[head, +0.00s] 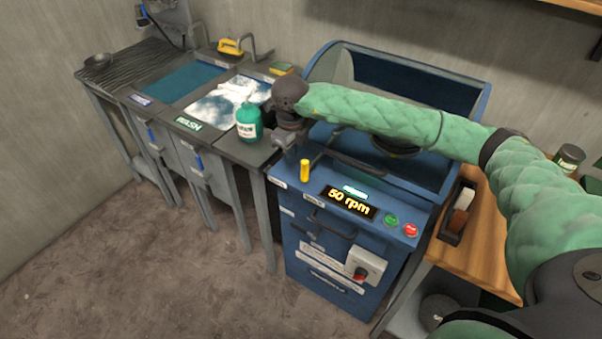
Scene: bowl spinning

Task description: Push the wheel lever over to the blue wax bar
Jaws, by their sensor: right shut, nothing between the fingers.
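My right gripper (284,146) points down over the left front of the blue machine, shut and empty. It is just above and left of a short upright yellow lever (304,171), and I cannot tell if they touch. The lever stands on the machine's front ledge, left of a display (349,203) reading 50 rpm. A dark tray (444,236) on the wooden bench right of the machine holds a white bar (464,198) and a brown bar (458,219). I cannot make out a blue bar. My left gripper is out of view.
My right arm crosses over the machine's basin (425,85) and hides part of it. A green bottle (249,123) stands close left of the gripper beside the wash sink. Green (391,219) and red (411,230) buttons sit right of the display. A knob box (366,264) is below.

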